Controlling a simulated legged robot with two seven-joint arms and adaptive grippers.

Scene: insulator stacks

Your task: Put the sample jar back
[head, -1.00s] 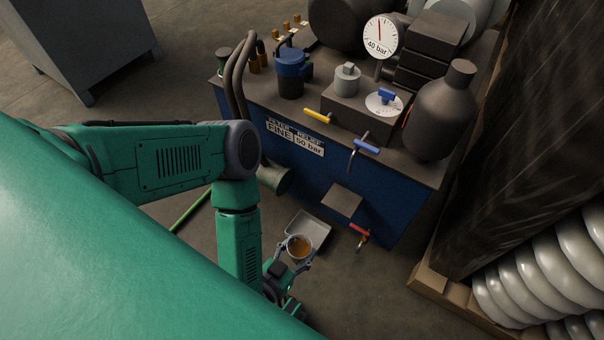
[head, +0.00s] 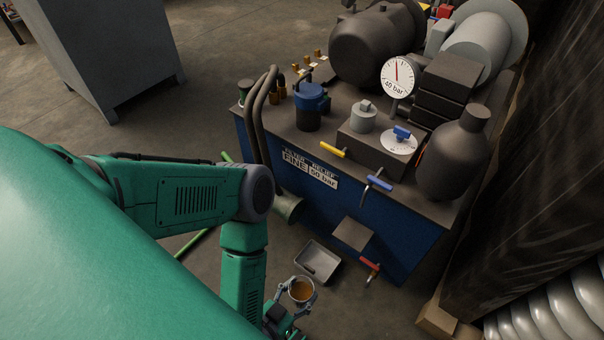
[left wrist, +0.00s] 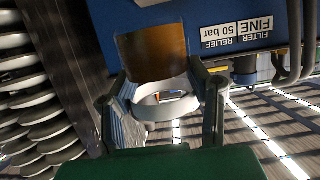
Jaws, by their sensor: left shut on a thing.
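The sample jar (head: 301,289), a small round cup with amber liquid, is held in my left gripper (head: 296,301). Its fingers are shut around the jar's sides. In the left wrist view the jar (left wrist: 152,52) shows amber above a pale ring, between the two fingers of the left gripper (left wrist: 168,88). In the head view the jar appears just below the grey tray (head: 321,254) on the floor; its height above the floor is hard to tell. A small grey ledge (head: 353,234) sticks out from the blue unit's front. My right gripper is not in view.
The blue hydraulic unit (head: 400,245) stands beyond the jar, with a red-handled valve (head: 369,265) low on its front and yellow (head: 333,149) and blue (head: 379,183) handles above. A green hose (head: 195,243) lies on the floor. A wooden pallet (head: 436,319) is at right.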

